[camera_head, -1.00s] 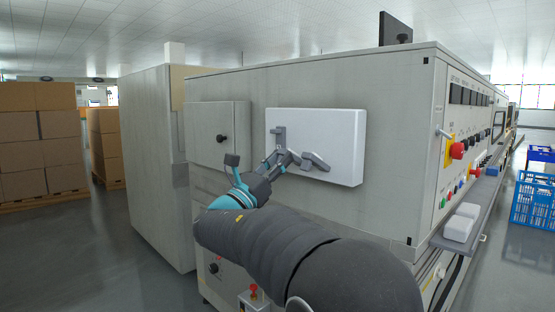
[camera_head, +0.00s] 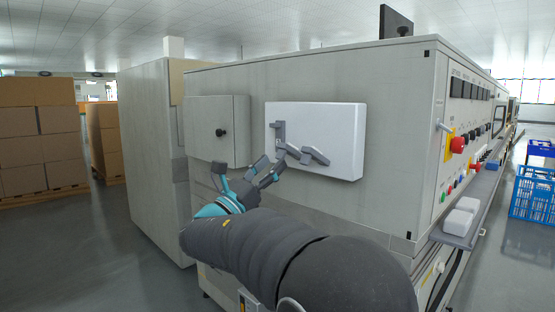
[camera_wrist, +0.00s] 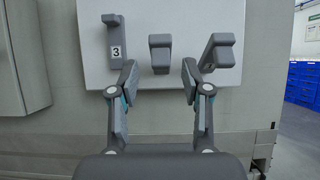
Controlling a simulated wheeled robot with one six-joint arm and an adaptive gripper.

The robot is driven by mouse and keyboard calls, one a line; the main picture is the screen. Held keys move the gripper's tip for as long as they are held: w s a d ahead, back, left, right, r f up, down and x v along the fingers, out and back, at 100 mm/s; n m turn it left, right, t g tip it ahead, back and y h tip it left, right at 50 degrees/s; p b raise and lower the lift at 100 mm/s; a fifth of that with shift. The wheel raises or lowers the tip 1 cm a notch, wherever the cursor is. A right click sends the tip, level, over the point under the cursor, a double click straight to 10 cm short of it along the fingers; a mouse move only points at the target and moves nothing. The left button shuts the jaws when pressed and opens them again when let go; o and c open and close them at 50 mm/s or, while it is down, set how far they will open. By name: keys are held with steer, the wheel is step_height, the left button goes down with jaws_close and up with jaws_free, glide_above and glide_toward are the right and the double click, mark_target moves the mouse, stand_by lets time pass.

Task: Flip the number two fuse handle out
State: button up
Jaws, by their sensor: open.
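A white panel (camera_head: 345,130) on the cabinet's side carries three grey fuse handles. The left handle (camera_wrist: 115,42), marked 3, stands upright along the panel; it also shows in the head view (camera_head: 279,131). The middle handle (camera_wrist: 160,53) is seen nearly end-on and sticks out from the panel; its number is not visible. The right handle (camera_wrist: 218,48) also juts out at an angle, its label mostly hidden. My gripper (camera_wrist: 158,82) is open and empty, its fingers spread just below and to either side of the middle handle. In the head view my gripper (camera_head: 268,170) is apart from the handles.
A grey box with a black knob (camera_head: 220,130) projects left of the panel. A control face with a red button (camera_head: 457,145) and a shelf with white blocks (camera_head: 459,223) lie around the right corner. Cartons (camera_head: 35,145) stand far left.

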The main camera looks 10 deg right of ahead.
steer(key=v, duration=0.8)
steer(key=shift+f, duration=0.1)
